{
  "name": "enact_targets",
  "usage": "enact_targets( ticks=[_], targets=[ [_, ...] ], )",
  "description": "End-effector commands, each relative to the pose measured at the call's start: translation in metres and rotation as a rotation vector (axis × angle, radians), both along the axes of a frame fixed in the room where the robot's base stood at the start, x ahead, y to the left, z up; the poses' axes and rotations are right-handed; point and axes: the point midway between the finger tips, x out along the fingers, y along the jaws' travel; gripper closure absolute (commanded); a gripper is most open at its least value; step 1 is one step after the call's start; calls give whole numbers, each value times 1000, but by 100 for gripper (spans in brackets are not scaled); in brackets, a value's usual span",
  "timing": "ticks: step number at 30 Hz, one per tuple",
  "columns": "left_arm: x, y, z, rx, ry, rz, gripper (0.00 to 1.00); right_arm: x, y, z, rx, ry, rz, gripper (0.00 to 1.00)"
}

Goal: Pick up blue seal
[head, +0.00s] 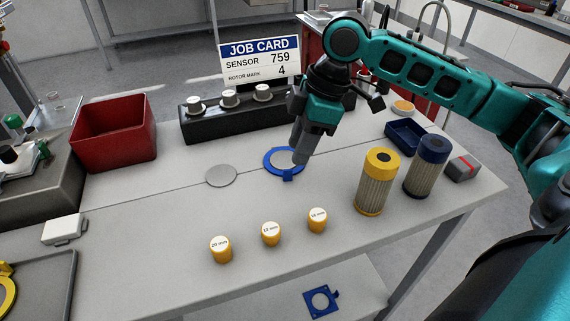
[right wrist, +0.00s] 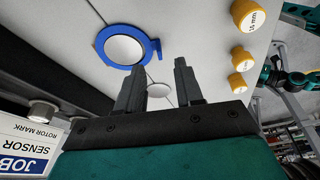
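The blue seal (head: 268,162) is a flat blue ring with a small tab, lying on the grey bench around a pale round centre. My left gripper is in neither view.
A pale disc (head: 221,175) lies left of the seal. Behind stand a black block (head: 205,126) with white-topped knobs and a red bin (head: 112,137). Yellow (head: 376,185) and blue (head: 427,170) filters stand right. Several yellow caps (head: 271,234) stand in front. A blue square part (head: 321,301) lies below.

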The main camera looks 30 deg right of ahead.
Motion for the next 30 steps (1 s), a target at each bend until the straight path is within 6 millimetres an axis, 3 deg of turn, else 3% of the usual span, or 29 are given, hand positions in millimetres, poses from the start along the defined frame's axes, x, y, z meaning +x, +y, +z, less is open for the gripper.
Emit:
enact_targets(
  ticks=[5, 13, 21, 30],
  targets=[
    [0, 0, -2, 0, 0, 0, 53, 2, 4, -10, 2, -1, 0, 64],
    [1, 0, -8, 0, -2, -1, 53, 7, 15, -47, 2, 1, 1, 64],
    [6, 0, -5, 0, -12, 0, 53, 8, 16, -51, -1, -2, -1, 65],
    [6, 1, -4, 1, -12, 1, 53, 8, 16, -51, -1, -2, -1, 94]
  ],
)
